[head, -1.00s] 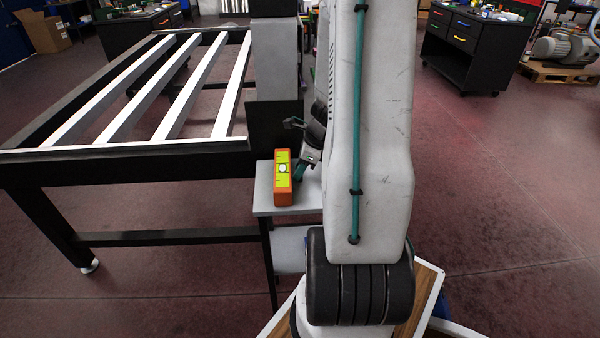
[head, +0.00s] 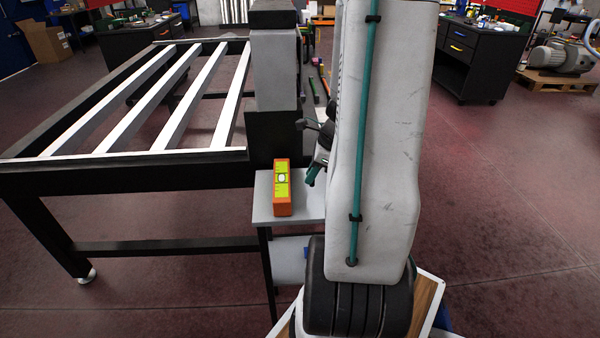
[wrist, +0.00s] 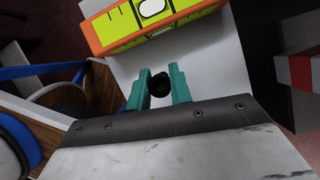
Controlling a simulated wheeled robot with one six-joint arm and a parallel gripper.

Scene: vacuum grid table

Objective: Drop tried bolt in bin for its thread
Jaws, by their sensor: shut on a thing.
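My gripper (wrist: 160,88) has teal fingers that are shut on a dark round-ended bolt (wrist: 160,84) in the wrist view. Only the bolt's black end shows, so its thread cannot be seen. In the head view the gripper (head: 313,173) is partly behind my arm, above the small grey table, just right of an orange block (head: 282,206) with a yellow-green label and a white round spot. The block also shows beyond the fingers in the wrist view (wrist: 115,35), apart from them. I cannot make out a bin for certain.
The small grey table (head: 263,207) stands beside a large black-framed table (head: 120,183) with white slats. In the wrist view a wooden surface (wrist: 112,98) and a blue rim (wrist: 45,71) lie at left. Open floor (head: 500,200) is at right in the head view.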

